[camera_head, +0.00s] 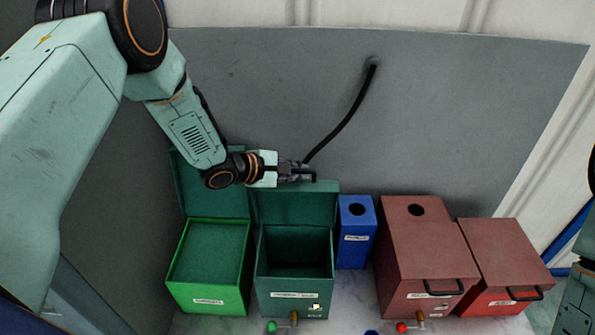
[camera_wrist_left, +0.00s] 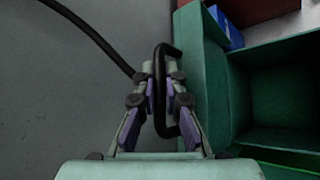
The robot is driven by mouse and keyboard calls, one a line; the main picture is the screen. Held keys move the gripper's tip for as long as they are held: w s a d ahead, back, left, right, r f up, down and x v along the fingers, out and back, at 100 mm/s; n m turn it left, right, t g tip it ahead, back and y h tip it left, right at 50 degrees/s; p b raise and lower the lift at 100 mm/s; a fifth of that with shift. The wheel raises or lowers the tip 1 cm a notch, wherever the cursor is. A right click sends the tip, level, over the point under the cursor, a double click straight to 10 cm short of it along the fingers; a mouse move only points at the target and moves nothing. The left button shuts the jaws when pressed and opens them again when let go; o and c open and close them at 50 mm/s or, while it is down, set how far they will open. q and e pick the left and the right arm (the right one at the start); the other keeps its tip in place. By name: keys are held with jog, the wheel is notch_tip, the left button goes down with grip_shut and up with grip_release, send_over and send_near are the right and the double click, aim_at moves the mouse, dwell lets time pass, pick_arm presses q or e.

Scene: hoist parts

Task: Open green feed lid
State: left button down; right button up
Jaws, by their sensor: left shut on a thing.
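The dark green box (camera_head: 296,292) stands in the middle left with its lid (camera_head: 295,205) raised at the back, and its dark inside shows. My left gripper (camera_head: 304,172) is at the top edge of this lid, shut on its black handle (camera_wrist_left: 160,62). In the wrist view the handle lies between the fingers of the left gripper (camera_wrist_left: 160,88), beside the green lid (camera_wrist_left: 205,70). A brighter green box (camera_head: 207,297) stands to the left with its lid (camera_head: 208,190) also raised, partly hidden behind my arm. My right gripper is out of view.
A blue box (camera_head: 356,245) with a round hole stands right of the dark green box. Two closed red boxes, one larger (camera_head: 425,250) and one lower (camera_head: 505,265), stand farther right. A black hose (camera_head: 345,118) hangs from the grey wall panel (camera_head: 450,110) behind my gripper.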

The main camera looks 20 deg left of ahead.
pick_arm(q)
jog(key=shift+w+r, duration=0.1)
jog(key=c, duration=1.4)
grip_release()
jog(key=v, duration=1.2)
